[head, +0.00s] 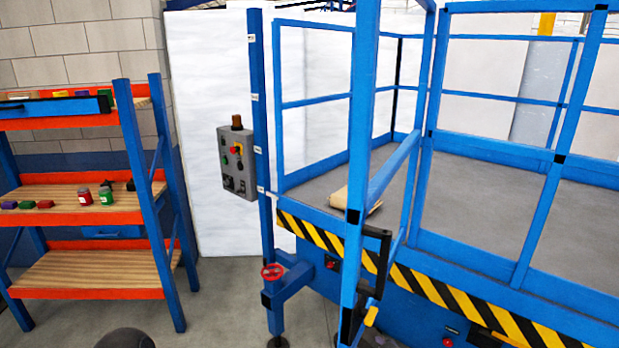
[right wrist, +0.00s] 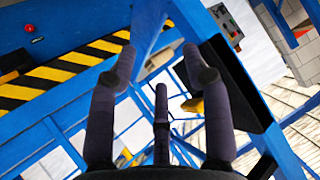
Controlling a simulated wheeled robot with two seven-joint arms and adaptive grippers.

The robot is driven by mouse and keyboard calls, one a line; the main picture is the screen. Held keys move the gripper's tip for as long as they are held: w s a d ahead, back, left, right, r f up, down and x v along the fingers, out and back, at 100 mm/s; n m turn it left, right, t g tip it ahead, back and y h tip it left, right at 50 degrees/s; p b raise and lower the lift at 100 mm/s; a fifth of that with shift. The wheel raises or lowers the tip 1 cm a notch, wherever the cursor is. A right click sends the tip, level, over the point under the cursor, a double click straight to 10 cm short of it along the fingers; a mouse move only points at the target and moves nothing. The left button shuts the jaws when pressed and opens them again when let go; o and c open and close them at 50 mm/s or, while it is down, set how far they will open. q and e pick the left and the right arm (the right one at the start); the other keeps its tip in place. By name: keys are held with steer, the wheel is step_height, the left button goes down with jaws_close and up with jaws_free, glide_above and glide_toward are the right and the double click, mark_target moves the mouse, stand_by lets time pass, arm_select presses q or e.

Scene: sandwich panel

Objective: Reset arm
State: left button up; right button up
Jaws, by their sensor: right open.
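My right gripper (right wrist: 160,72) shows in the right wrist view with its dark fingers spread apart and nothing between them. Behind the fingers are blue frame bars and a yellow handle (right wrist: 194,104); I cannot tell how far away these are. Neither gripper can be made out in the head view. My left gripper is not in view. A grey control box (head: 236,165) with a red button hangs on a blue post in the head view. It also shows at the top of the right wrist view (right wrist: 226,24).
A blue railed platform (head: 480,190) with a yellow-black striped edge (head: 430,283) fills the right side. A red handwheel (head: 272,271) sits low on its frame. An orange shelf rack (head: 85,273) holding small items stands left. Grey floor shows between them.

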steer(key=s+a+f+m+g+b, duration=0.1)
steer(key=s+f+g, duration=0.2)
steer(key=f, duration=0.8)
steer(key=s+a+f+m+g+b, duration=0.15)
steer(key=s+f, duration=0.25)
steer(key=f, duration=0.7)
steer(key=s+f+g, duration=0.3)
steer(key=f, duration=0.8)
steer(key=s+a+f+m+g+b, duration=0.1)
steer(key=s+a+f+g, duration=0.1)
steer(key=s+f, duration=0.6)
steer(key=shift+s+a+f+g, duration=0.15)
steer(key=shift+s+f+g, duration=0.2)
steer(key=shift+g, duration=0.1)
steer(key=shift+c, duration=1)
steer(key=shift+w, duration=0.1)
